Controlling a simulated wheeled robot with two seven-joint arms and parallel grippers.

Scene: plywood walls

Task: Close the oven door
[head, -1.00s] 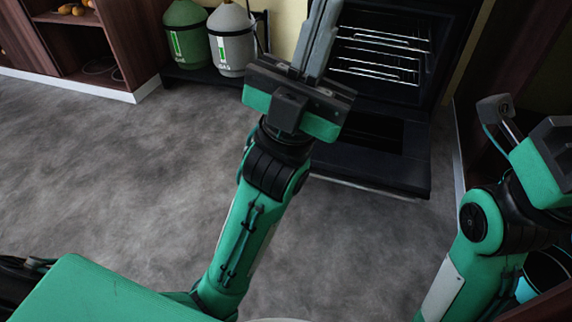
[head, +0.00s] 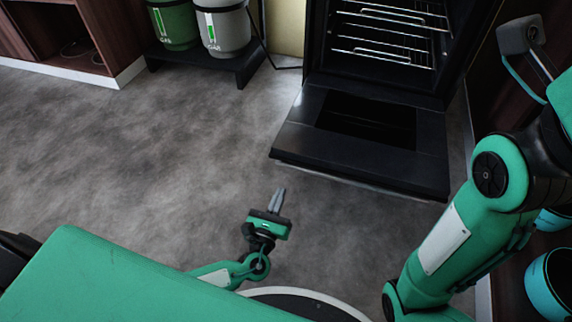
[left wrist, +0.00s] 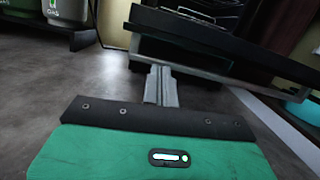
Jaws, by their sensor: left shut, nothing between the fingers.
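The black oven (head: 385,40) stands at the top of the head view, with wire racks inside. Its door (head: 290,139) is folded down, lying about flat above the floor, with a dark window in it. My left gripper (head: 279,193) is low over the floor, in front of the door's near edge, shut and empty. In the left wrist view the shut fingers (left wrist: 161,82) point toward the door's edge and handle bar (left wrist: 215,68), which appear above and beyond them. Touch cannot be told. My right arm rises at the right; its gripper is out of view.
Green (head: 173,22) and grey (head: 224,30) gas bottles stand on a low black stand (head: 240,68) left of the oven. A wooden shelf (head: 98,30) is at the upper left. Teal pots (head: 551,283) are at the lower right. The grey floor at left is clear.

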